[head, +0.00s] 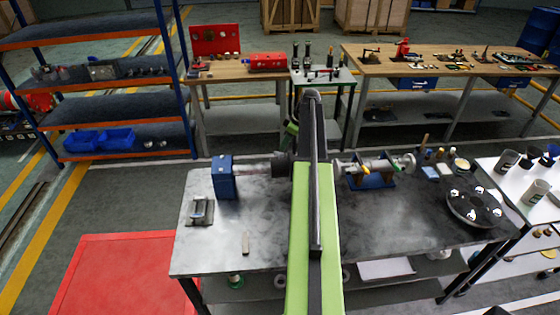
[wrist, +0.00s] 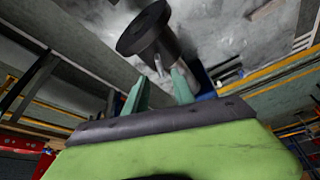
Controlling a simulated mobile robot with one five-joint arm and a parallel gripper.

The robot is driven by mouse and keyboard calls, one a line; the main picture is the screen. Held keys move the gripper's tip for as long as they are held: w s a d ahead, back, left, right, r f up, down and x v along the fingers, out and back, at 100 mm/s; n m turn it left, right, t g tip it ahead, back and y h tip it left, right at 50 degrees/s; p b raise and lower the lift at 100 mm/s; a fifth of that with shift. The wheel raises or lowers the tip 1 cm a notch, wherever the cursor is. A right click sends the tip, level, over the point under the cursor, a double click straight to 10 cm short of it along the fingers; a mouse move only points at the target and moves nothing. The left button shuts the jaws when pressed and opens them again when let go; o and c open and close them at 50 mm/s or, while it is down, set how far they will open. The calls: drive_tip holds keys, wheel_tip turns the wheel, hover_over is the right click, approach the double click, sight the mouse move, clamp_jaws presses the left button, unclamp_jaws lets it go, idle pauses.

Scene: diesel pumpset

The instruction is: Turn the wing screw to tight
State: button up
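My gripper (wrist: 160,78) shows in the wrist view with its two green fingers spread apart. A small pale metal piece (wrist: 158,64), possibly the wing screw, shows between and just beyond the fingertips. I cannot tell whether they touch it or which way it is turned. It lies against a dark round flanged part (wrist: 146,34). In the head view, the shaft assembly (head: 250,170) lies on the grey bench, with a blue block (head: 222,178) at its left end. My green arm crosses in front of its middle and hides the wing screw there.
The grey bench (head: 216,256) carries a small vise-like fixture (head: 200,211) at left and a round dark plate (head: 474,205) at right. A blue stand (head: 372,180) holds the shaft's right part. A red cabinet (head: 105,275) stands front left. The bench's front left is mostly clear.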

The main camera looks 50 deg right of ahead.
sight(281, 153)
drive_tip(key=b+x, duration=0.3)
drive_tip(key=x, duration=0.2)
drive_tip(key=shift+f+b, duration=0.35)
drive_tip(key=shift+r, duration=0.1)
drive_tip(key=shift+c, duration=0.3)
clamp_jaws()
